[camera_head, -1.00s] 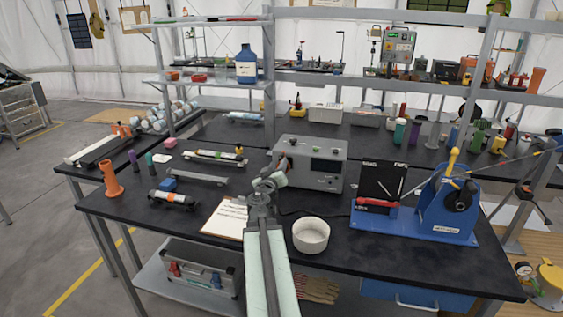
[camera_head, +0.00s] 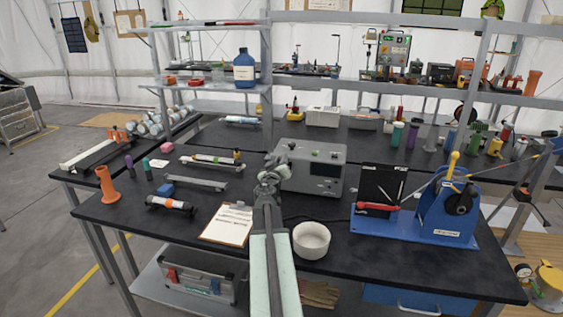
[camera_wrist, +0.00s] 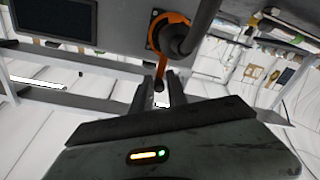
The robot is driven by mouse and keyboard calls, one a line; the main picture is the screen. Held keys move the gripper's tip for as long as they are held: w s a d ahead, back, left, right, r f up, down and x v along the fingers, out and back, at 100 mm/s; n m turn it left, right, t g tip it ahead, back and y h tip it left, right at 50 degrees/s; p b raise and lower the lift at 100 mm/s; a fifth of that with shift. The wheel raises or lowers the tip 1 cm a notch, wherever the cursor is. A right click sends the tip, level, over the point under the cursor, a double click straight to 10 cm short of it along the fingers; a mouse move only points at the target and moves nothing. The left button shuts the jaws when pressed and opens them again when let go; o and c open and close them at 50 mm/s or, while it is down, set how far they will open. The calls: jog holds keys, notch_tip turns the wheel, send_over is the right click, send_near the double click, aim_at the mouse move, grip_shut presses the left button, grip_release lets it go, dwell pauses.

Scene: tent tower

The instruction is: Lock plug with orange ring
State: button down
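The orange ring (camera_wrist: 168,32) sits around the dark plug (camera_wrist: 182,38) on the face of the grey box (camera_wrist: 110,22). Its orange arm hangs down to a dark tip between or just beyond my gripper's fingers; contact cannot be told. My gripper (camera_wrist: 162,88) has its two dark fingers apart, with a light gap between them. In the head view my gripper (camera_head: 270,178) is at the left end of the grey box (camera_head: 318,172), and hides the plug and ring there.
A white bowl (camera_head: 311,240) and a clipboard (camera_head: 228,223) flank my arm on the black bench. A blue spool stand (camera_head: 448,212) is at the right. An orange funnel-shaped part (camera_head: 107,185) stands at the left. A shelf post (camera_head: 267,95) rises behind.

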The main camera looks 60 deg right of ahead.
jog(key=w+n, duration=0.1)
jog(key=n, duration=0.2)
jog(key=w+a+f+n+b, duration=0.1)
jog(key=w+n, duration=0.1)
jog(key=n, duration=0.1)
jog(key=w+f+n, duration=0.1)
jog(key=n, duration=0.2)
jog(key=shift+w+a+f+n+g+b, duration=0.2)
jog(key=shift+f+n+g+b, duration=0.1)
jog(key=shift+n+b, duration=0.1)
jog(key=shift+w+a+f+n+b, duration=0.15)
jog(key=shift+f+n+b, duration=0.45)
jog(key=shift+n, duration=0.65)
jog(key=shift+w+f+n+b, duration=0.3)
jog(key=shift+f+n+b, duration=0.25)
jog(key=shift+n, duration=0.75)
jog(key=shift+w+a+f+n+b, duration=0.15)
jog(key=shift+f+n+b, duration=0.4)
jog(key=shift+n, duration=0.7)
jog(key=shift+d+f, duration=0.1)
jog(key=c, duration=1.4)
grip_release()
jog(key=shift+c, duration=0.2)
